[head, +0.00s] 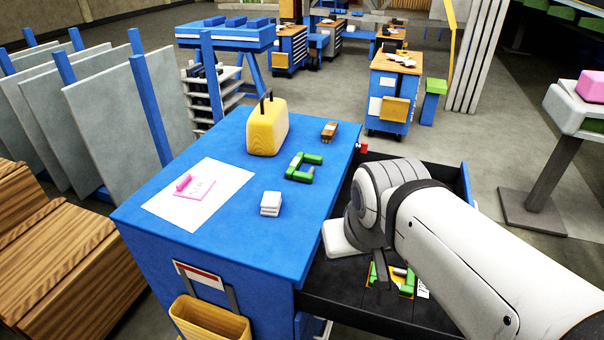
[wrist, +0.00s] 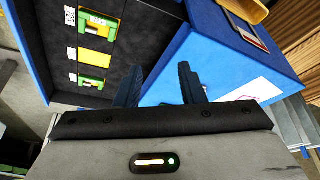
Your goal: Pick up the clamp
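A green C-shaped clamp (head: 300,176) lies on the blue cabinet top (head: 240,150) in the head view. More green clamp-like pieces (head: 402,288) lie in the open black drawer (head: 340,297), partly hidden by my arm. The wrist view shows green pieces at the drawer's upper end (wrist: 104,27) and lower down (wrist: 92,83), with a yellow piece (wrist: 94,57) between them. My gripper (head: 379,272) hangs over the drawer beside the cabinet. In the wrist view its two fingers (wrist: 160,83) stand apart with nothing between them.
On the cabinet top are a yellow case (head: 266,131), a small brown block (head: 329,131), a white stack (head: 270,204) and a white sheet (head: 228,181) with a pink item. The cabinet's side stands close to my gripper. Grey panels (head: 110,110) stand at left.

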